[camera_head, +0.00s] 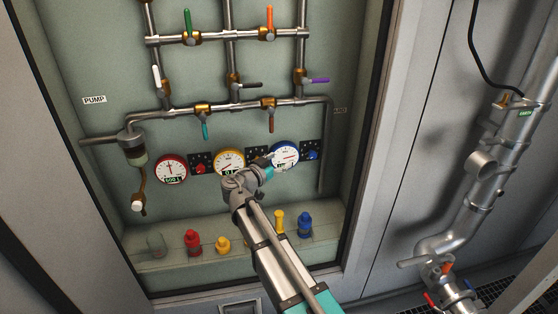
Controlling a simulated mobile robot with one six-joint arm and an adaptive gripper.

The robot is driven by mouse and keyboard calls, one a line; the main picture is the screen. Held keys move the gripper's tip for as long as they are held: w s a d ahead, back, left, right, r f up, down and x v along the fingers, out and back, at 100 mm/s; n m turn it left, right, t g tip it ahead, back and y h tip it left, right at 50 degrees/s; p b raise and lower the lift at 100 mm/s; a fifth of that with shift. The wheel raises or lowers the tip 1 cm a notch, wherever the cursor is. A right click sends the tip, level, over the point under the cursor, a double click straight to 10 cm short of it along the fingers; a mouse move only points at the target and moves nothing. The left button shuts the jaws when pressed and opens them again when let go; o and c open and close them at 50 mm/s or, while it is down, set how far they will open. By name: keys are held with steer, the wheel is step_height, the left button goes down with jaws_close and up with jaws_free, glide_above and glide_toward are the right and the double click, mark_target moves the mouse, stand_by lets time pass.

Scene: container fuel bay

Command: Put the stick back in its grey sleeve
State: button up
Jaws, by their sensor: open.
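I cannot pick out the stick for sure, nor its grey sleeve. A short grey open-ended cylinder (483,162) juts from the large pipe on the right; I cannot tell whether it is the sleeve. My gripper (263,160) is small in view, in front of the row of gauges, between the yellow-rimmed and blue-rimmed ones. It is open, and I see nothing held in it. Its fingertips are partly hidden by my wrist.
The green recessed panel carries valve pipes (190,106), gauges (171,169) and, on a low ledge, coloured bottle-like items (305,225). A grey post (385,120) separates it from the pipe (470,208). A black cable (477,50) hangs to a green-labelled clamp (524,110).

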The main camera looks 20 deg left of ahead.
step_height(320, 180, up, 7)
steer(key=p, duration=0.6)
steer(key=shift+p, duration=0.3)
stand_by(0.4)
steer(key=s+d+f+g+p, duration=0.1)
steer(key=d+f+g+p, duration=0.15)
steer(key=d, duration=0.75)
steer(key=d+f+g+p, duration=0.15)
steer(key=d+g, duration=0.25)
steer(key=d, duration=0.6)
steer(key=s+d+f+g+p, duration=0.1)
steer(key=d+f+g, duration=0.25)
steer(key=d, duration=0.55)
steer(key=s+d+n+g+y+p, duration=0.4)
steer(key=s+d+g+y+p, duration=0.1)
steer(key=s+d, duration=0.9)
steer(key=shift+s+n+g+y+p, duration=0.3)
steer(key=shift+s+g+y+p, duration=0.15)
steer(key=shift+g+y, duration=0.4)
steer(key=shift+d, duration=0.1)
